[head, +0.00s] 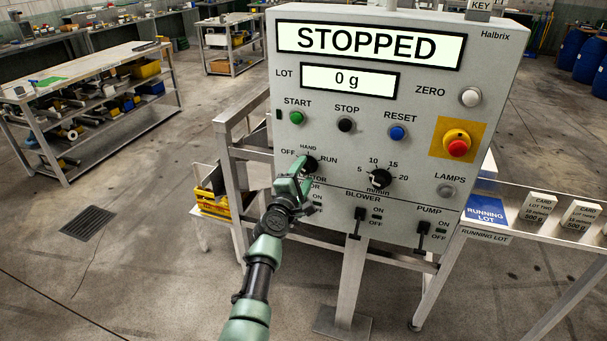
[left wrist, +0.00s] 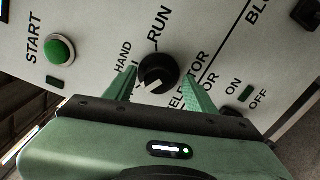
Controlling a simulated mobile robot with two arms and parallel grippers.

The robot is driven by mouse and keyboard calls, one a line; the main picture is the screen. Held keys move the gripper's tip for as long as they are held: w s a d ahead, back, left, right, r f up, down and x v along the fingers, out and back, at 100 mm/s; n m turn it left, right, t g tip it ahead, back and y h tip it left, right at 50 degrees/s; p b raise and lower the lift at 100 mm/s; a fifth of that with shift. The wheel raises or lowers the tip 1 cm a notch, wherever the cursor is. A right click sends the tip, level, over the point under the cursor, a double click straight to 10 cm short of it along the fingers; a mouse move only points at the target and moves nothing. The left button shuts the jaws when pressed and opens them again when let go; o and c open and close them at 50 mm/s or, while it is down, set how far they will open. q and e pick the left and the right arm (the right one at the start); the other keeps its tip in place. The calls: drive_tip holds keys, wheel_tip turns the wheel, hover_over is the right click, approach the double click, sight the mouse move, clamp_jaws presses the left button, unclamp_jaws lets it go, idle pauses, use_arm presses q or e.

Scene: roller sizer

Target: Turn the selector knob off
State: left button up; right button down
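The black selector knob (head: 311,163) sits on the grey panel below the START button, with OFF at its left, HAND above and RUN at its right. It shows clearly in the left wrist view (left wrist: 158,70). Its white mark is on the lower side there, toward my gripper; I cannot tell for sure which label it points to. My left gripper (head: 302,170) is at the knob. In the left wrist view its green fingers (left wrist: 158,78) are apart, one on each side of the knob. I cannot tell whether they touch it. The OFF label is hidden in that view. My right gripper is not in view.
The panel display (head: 370,42) reads STOPPED, with 0 g below. The START button (head: 297,117), a speed knob (head: 380,178) and the blower switch (head: 358,222) are nearby. A red emergency button (head: 457,146) is at the right.

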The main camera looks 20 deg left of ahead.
use_arm(q)
drive_tip(key=shift+s, duration=0.15)
drive_tip(key=shift+s+p, duration=0.3)
drive_tip(key=shift+p, duration=0.05)
drive_tip(key=s+p, duration=0.2)
drive_tip(key=s, duration=0.5)
drive_tip(key=shift+a+p, duration=0.15)
drive_tip(key=shift+p, duration=0.15)
drive_tip(key=shift+f, duration=0.1)
